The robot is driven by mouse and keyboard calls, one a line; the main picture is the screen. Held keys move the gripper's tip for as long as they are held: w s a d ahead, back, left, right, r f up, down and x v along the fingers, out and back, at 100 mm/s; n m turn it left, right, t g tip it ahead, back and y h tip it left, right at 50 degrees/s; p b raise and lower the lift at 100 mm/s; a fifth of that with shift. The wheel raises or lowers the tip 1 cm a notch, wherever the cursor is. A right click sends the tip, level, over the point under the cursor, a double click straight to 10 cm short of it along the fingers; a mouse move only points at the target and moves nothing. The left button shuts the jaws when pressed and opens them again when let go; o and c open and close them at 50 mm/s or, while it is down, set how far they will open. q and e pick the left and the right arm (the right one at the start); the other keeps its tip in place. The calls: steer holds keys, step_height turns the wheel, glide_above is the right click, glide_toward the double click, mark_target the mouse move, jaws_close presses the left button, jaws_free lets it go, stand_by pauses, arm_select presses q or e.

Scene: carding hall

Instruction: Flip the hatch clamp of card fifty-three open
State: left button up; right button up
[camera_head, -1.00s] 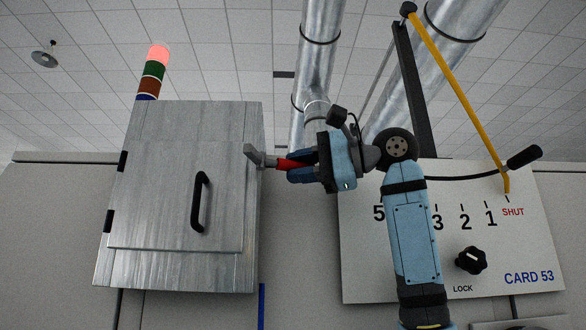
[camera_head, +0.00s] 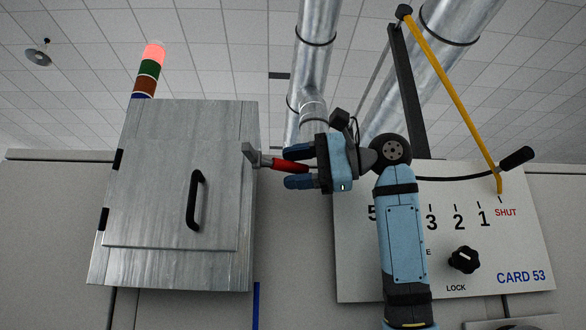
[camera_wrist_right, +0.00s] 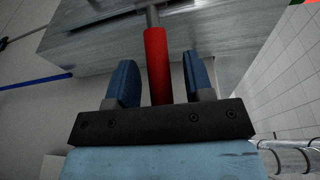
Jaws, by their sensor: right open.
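The hatch clamp (camera_head: 252,156) is a grey metal piece at the upper right edge of the closed grey metal hatch (camera_head: 155,190). Its red handle (camera_head: 287,164) sticks out to the right, away from the hatch. My right gripper (camera_head: 298,167) is open, its blue fingers above and below the handle. In the right wrist view the red handle (camera_wrist_right: 157,65) lies between the two spread fingers (camera_wrist_right: 160,82), with a gap visible on both sides. My left gripper is not in view.
A black pull handle (camera_head: 195,200) is on the hatch. To the right, a panel marked CARD 53 (camera_head: 525,245) carries a numbered scale, a black lock knob (camera_head: 464,260) and a yellow lever (camera_head: 455,95) at SHUT. A signal tower (camera_head: 148,70) glows red on top. Metal ducts (camera_head: 313,70) rise behind.

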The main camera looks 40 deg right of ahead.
steer(key=b+v, duration=0.3)
steer(key=v, duration=0.8)
steer(key=shift+s+d, duration=0.2)
